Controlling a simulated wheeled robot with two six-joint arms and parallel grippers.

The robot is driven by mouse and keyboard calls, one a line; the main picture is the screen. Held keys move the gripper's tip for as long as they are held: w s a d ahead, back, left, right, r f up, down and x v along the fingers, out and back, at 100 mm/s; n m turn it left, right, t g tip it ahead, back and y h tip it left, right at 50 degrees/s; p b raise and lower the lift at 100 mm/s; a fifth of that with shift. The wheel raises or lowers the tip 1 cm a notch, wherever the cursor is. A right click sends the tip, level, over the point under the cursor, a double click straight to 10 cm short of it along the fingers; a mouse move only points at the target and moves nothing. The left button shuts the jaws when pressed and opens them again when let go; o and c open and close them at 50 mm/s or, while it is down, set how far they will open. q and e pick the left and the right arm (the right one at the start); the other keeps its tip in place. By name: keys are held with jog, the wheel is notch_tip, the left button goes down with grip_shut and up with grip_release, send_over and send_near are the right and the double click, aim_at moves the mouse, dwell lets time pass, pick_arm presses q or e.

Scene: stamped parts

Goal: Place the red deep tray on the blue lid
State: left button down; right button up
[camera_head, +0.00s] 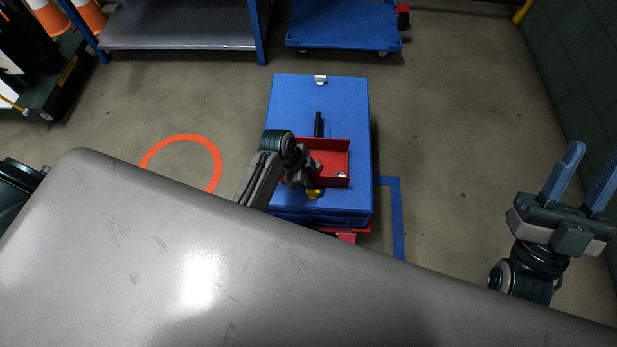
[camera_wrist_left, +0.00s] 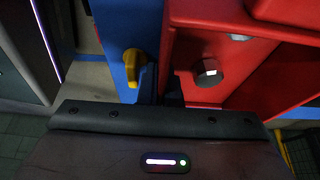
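The blue lid (camera_head: 350,110) is a flat blue top on a blue box, with a silver clasp at its far edge. The red deep tray (camera_head: 338,155) is over the lid's middle, right of my left gripper (camera_head: 308,171). I cannot tell whether it rests on the lid or is slightly above it. In the left wrist view the tray (camera_wrist_left: 250,75) fills the upper right, and the dark fingers (camera_wrist_left: 162,92) are close together at its wall, seemingly pinching it. The fingertips are partly hidden. My right gripper (camera_head: 584,180) is open, empty, far right.
A silver bolt (camera_wrist_left: 207,72) lies in the tray. A yellow piece (camera_head: 313,194) is at the lid's near part; a dark upright piece (camera_head: 319,124) stands just beyond the tray. A blue cart (camera_head: 345,25) and a blue-framed shelf (camera_head: 180,30) are behind.

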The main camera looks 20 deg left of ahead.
pick_arm(q)
jog(key=c, duration=1.9)
grip_release()
